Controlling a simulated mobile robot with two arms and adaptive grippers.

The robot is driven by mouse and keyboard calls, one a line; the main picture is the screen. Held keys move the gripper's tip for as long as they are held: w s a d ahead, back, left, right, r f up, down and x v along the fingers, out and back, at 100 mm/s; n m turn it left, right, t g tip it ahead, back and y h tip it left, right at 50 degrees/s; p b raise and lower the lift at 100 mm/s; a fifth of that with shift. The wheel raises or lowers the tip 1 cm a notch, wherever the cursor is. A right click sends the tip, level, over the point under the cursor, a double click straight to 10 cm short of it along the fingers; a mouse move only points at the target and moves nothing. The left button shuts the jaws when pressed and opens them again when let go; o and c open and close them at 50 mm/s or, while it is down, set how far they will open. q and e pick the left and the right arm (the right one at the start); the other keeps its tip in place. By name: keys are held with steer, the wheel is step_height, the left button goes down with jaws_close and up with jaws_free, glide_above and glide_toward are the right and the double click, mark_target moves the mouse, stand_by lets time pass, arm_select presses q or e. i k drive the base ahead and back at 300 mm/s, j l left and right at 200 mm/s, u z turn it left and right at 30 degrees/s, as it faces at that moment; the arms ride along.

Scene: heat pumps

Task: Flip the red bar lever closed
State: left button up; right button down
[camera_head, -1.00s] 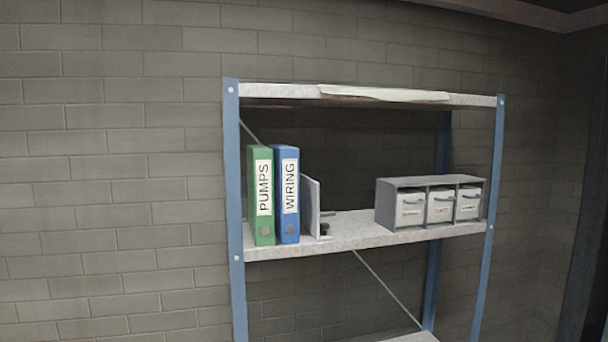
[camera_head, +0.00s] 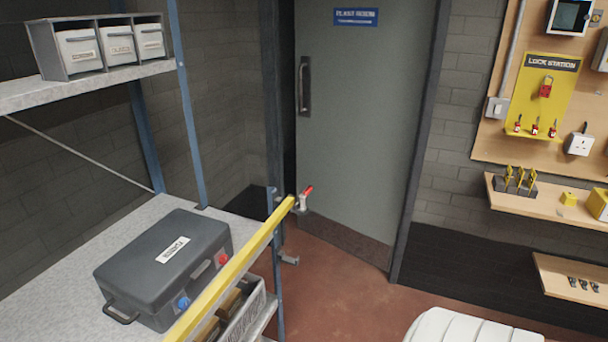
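A small red lever (camera_head: 307,191) shows near the middle of the view, at the far end of a yellow bar (camera_head: 235,268). The lever points up and to the right from a pale fitting (camera_head: 302,203). The yellow bar runs along the open front of the shelf unit, beside its blue post (camera_head: 277,285). How the lever's fitting meets the post is too small to tell. Neither of my grippers is in view.
A dark grey case (camera_head: 160,262) sits on the shelf (camera_head: 50,248) behind the bar, with a crate (camera_head: 245,315) below. A grey door (camera_head: 362,130) stands behind the lever. A yellow lock station board (camera_head: 540,98) hangs at right. Red-brown floor (camera_head: 345,290) lies clear before the door.

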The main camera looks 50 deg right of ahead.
mark_target(306, 193)
steer(key=z, duration=1.45)
